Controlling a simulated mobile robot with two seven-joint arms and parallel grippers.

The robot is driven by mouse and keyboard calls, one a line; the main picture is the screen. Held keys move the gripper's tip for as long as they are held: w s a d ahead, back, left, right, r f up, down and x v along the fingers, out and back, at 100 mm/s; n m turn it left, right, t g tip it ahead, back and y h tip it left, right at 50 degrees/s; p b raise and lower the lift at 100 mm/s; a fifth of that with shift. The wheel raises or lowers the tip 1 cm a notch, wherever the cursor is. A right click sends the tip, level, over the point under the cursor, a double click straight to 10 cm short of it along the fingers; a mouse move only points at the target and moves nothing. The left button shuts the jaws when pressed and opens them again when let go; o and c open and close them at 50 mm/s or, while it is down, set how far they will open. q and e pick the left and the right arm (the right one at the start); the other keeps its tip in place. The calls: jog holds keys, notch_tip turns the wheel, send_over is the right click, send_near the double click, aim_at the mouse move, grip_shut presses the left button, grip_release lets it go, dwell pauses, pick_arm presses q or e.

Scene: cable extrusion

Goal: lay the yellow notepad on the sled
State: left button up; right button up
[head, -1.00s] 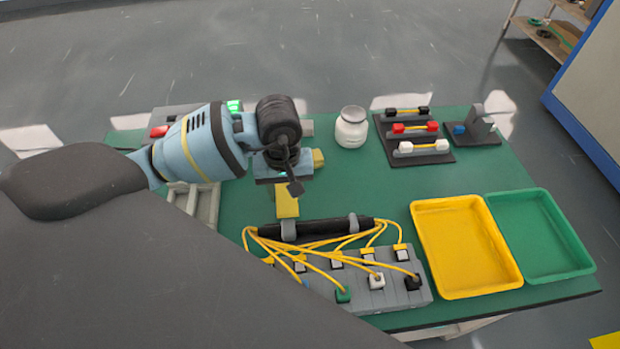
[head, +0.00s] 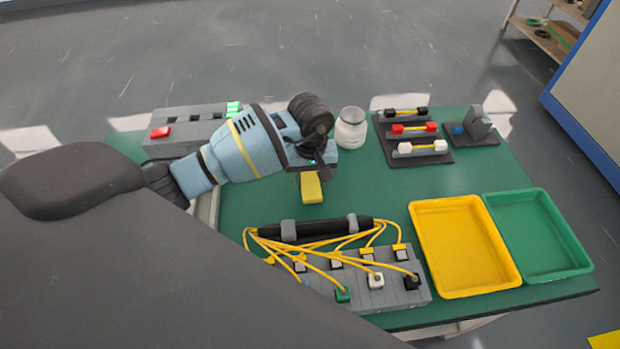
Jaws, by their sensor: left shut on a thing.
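The yellow notepad (head: 311,188) is a small yellow block below my left gripper (head: 312,174). My left gripper is shut on it, over the green table between the white jar and the black cable bundle. I cannot tell how far the notepad is above the table. A pale frame (head: 206,207) shows only in part at the table's left, behind my left arm; it may be the sled, but I cannot tell. My right gripper is out of view.
A cable block (head: 390,268) with yellow cables stands in front. A white jar (head: 351,130) stands just behind the gripper. A yellow tray (head: 465,290) and a green tray (head: 545,272) are at the right. A grey box (head: 183,124) with a red button is at the back left.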

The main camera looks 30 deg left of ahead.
aim_at(310, 183)
pick_arm(q)
jog(key=shift+f, duration=0.35)
jog(key=shift+f, duration=0.2)
jog(key=o, duration=1)
jog(key=shift+c, duration=0.2)
jog(key=shift+r, duration=0.15)
jog(key=shift+o, duration=0.3)
notch_tip(310, 183, up, 12)
